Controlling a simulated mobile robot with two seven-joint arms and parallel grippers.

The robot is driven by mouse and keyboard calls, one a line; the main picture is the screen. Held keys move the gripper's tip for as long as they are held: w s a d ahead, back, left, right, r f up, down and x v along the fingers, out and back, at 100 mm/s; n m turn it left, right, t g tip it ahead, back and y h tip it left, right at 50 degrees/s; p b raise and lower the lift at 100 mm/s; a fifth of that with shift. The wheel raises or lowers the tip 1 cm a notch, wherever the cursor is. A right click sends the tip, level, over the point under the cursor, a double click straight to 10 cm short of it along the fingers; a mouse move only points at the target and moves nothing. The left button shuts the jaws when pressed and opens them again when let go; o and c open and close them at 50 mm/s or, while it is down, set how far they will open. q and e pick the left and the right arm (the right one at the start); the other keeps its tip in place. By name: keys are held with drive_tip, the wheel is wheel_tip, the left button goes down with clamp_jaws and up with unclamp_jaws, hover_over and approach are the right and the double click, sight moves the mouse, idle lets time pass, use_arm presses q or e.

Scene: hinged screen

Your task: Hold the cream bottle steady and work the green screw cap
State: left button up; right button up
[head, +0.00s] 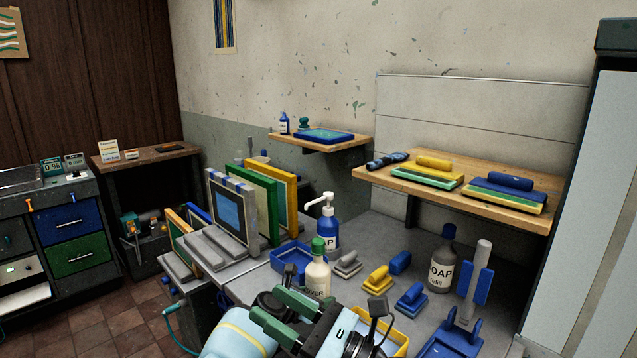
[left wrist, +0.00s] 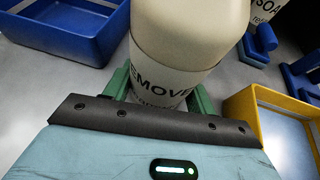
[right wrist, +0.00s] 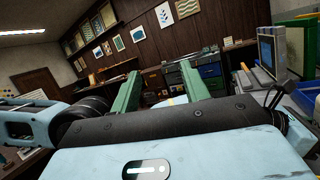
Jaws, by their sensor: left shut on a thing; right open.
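The cream bottle (head: 317,277) stands upright on the grey bench in the head view, with the green screw cap (head: 318,245) on its neck. My left gripper (left wrist: 160,92) is shut around the bottle's lower body, one green finger on each side of the label; the bottle (left wrist: 190,40) fills the middle of the left wrist view and its cap is out of that frame. In the head view my left gripper is mostly hidden. My right gripper (head: 266,302) is open and empty in front of the bottle, low and left of the cap. In the right wrist view it (right wrist: 160,88) faces distant cabinets.
A blue tray (head: 275,264) lies left of the bottle and a yellow tray (left wrist: 250,125) right of it. A blue pump bottle (head: 328,235) stands behind. A soap bottle (head: 441,265), blue holder (head: 445,340) and squeegees occupy the right. Screen frames (head: 265,210) stand left.

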sight(320, 244)
drive_tip(key=w+a+r+n+g, duration=0.1)
drive_tip(key=a+r+n+g, duration=0.1)
drive_tip(key=a+n+g, duration=0.15)
drive_tip(key=w+a+f+m+g+h, duration=0.2)
drive_tip(key=w+a+f+m+h, duration=0.15)
drive_tip(key=w+f+h, duration=0.55)
drive_tip(key=w+d+r+m+t+h, duration=0.1)
drive_tip(key=w+d+m+h, duration=0.1)
drive_tip(key=w+d, duration=0.2)
drive_tip(key=w+d+r+m+h, duration=0.2)
drive_tip(key=w+d+h, duration=0.1)
drive_tip(key=w+d, duration=0.2)
drive_tip(key=w+d+r+m+t+h, duration=0.1)
drive_tip(key=w+d+r+m+h, duration=0.1)
drive_tip(key=w+d, duration=0.3)
drive_tip(key=shift+w+d+r+m+t+h, duration=0.15)
drive_tip(key=shift+w+m+t+h, duration=0.05)
drive_tip(key=shift+m+t+h, duration=0.25)
drive_tip(key=shift+x, duration=2.5)
drive_tip(key=shift+c, duration=0.3)
